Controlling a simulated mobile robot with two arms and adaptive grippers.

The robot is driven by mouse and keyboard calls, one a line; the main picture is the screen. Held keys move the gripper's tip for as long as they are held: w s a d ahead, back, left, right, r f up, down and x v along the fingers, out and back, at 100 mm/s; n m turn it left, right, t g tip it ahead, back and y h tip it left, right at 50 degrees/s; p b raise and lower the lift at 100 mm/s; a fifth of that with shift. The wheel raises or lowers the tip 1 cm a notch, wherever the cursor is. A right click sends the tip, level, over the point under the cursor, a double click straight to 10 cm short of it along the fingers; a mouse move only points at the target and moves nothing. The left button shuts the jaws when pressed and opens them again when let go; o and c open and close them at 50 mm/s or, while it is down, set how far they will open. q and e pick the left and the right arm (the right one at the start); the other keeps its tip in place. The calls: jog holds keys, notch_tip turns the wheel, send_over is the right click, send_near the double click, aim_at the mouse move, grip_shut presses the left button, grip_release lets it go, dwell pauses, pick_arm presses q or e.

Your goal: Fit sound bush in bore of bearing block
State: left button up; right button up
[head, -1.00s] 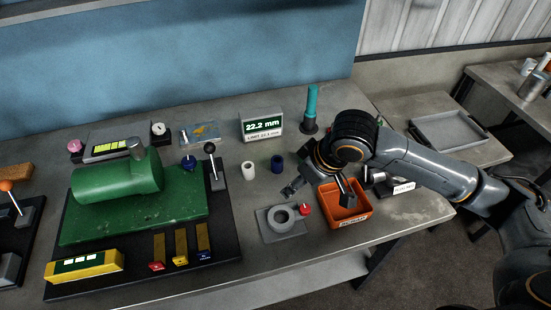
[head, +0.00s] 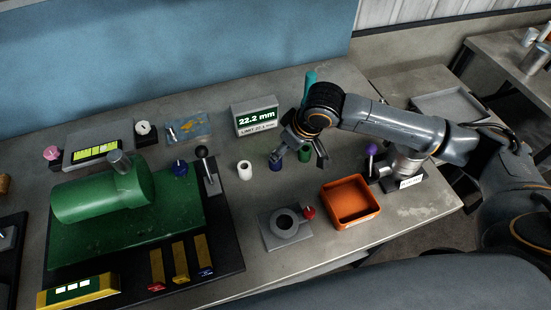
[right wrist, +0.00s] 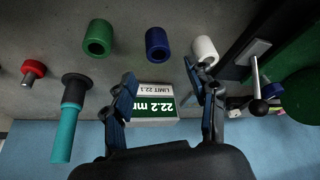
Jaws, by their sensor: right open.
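The bearing block (head: 270,234), a grey plate with a round bored ring, lies near the table's front edge. A white bush (head: 244,174), a blue bush (head: 276,162) and a green bush (head: 305,155) stand in a row behind it. My right gripper (head: 300,162) is open and empty by the blue and green bushes. In the right wrist view, the green bush (right wrist: 97,37), blue bush (right wrist: 158,44) and white bush (right wrist: 204,48) lie beyond the open fingers (right wrist: 162,78); none is held. My left gripper is out of view.
An orange bin (head: 350,203), seemingly empty, is right of the block's red knob (head: 310,212). A display (head: 256,117) reads 22.2 mm, limit 22.1. A teal-handled gauge (right wrist: 68,120) stands behind the bushes. A green machine (head: 110,200) fills the left.

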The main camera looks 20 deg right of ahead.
jog(key=f, duration=0.1)
jog(key=p, duration=0.2)
send_over(279, 168)
jog(key=f, duration=0.4)
jog(key=shift+w+f, duration=0.2)
jog(key=shift+w, duration=0.15)
jog(key=shift+w+f, duration=0.2)
jog(key=shift+f, duration=0.3)
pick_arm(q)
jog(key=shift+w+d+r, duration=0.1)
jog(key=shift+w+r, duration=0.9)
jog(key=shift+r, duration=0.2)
pick_arm(e)
grip_shut()
